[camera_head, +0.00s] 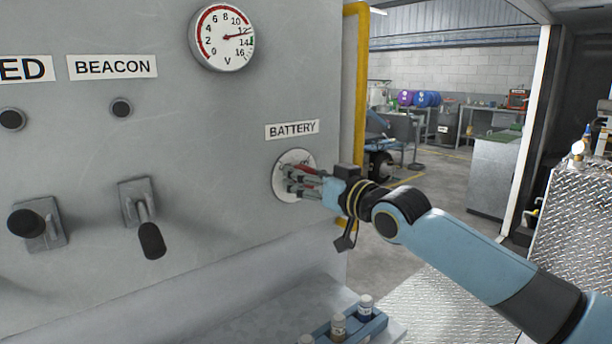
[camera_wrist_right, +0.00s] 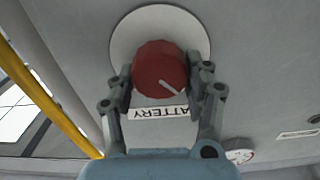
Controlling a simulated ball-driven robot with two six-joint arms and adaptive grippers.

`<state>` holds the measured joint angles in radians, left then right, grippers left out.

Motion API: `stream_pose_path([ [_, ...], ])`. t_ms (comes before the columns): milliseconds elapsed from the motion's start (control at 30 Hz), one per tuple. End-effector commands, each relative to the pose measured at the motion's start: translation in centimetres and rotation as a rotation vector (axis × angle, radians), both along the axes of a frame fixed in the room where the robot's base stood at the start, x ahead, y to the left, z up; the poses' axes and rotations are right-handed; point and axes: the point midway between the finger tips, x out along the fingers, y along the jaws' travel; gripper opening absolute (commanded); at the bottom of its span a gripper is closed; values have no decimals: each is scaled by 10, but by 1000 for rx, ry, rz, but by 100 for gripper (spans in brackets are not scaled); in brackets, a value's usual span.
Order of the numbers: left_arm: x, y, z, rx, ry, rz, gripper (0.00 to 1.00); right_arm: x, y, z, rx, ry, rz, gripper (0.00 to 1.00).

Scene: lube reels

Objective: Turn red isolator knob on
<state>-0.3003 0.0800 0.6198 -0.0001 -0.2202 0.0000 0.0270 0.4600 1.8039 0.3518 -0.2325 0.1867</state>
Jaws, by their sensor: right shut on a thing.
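The red isolator knob (camera_wrist_right: 158,70) sits on a round white plate (camera_wrist_right: 125,42) on the grey panel, by the BATTERY label (camera_head: 292,129). In the head view the plate (camera_head: 281,184) shows, with the knob mostly hidden behind my right gripper (camera_head: 296,177). In the wrist view my right gripper (camera_wrist_right: 160,84) has one finger on each side of the knob and is shut on it. A white pointer line on the knob's face runs slantwise toward the lower right in that view. My left gripper is not in view.
A voltmeter dial (camera_head: 224,38) is above left of the knob. Two black levers (camera_head: 150,238) (camera_head: 28,224) stick out of the panel at left. A yellow pipe (camera_head: 355,100) runs down the panel's right edge. A blue rack of bottles (camera_head: 350,326) stands below.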

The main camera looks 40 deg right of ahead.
Motion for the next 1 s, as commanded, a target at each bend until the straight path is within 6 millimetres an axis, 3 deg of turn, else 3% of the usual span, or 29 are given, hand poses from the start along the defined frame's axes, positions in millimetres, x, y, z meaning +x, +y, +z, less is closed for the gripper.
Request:
stream_pose_path([
  [500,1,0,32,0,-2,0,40,0,-3,1,430,35,0,18],
  [1000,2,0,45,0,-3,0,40,1,-5,-2,903,71,-1,18],
])
